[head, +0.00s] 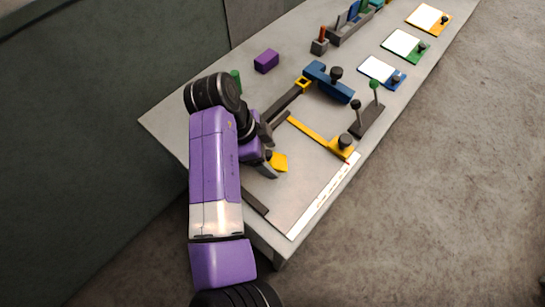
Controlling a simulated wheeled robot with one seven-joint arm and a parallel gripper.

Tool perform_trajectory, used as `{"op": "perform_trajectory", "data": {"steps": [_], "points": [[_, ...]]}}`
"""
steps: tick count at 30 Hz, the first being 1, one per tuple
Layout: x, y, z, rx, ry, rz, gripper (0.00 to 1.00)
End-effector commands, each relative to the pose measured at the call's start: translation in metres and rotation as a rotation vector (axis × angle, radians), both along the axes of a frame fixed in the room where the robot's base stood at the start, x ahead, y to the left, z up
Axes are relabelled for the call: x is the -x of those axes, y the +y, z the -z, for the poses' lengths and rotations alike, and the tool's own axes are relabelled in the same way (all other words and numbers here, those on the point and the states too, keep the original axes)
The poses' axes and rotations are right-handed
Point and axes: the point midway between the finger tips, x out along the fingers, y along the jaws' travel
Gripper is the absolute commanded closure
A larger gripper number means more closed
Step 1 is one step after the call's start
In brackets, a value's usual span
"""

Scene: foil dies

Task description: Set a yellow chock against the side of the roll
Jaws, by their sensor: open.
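A yellow block (280,163), which looks like a chock, lies on the near part of the table right beside my gripper (268,164). My gripper is low over the table, with its fingers partly hidden by my purple arm. It is open, and I cannot tell whether a finger touches the yellow block. I cannot make out the roll for certain; my arm covers part of the table's left side. A green piece (236,76) shows just behind my arm, partly hidden.
The grey table (205,82) holds a yellow T-shaped tool (318,137), a blue block with a black knob (326,80), a dark lever base (367,122) and a purple block (266,61). Several white cards on coloured plates (400,42) line the far right edge.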

Motion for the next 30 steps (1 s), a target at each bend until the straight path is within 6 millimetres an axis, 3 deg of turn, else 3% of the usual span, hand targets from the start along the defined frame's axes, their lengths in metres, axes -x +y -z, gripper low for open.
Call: {"op": "perform_trajectory", "data": {"steps": [9, 18, 21, 30], "points": [[-0.0004, -0.0026, 0.0068, 0.0, -0.001, 0.0, 0.29], [-0.0005, -0.0027, 0.0066, 0.0, -0.001, 0.0, 0.86], [-0.0006, -0.0026, 0.0064, 0.0, -0.001, 0.0, 1.0], [-0.001, -0.0025, 0.0027, 0.0, -0.002, -0.001, 1.0]]}}
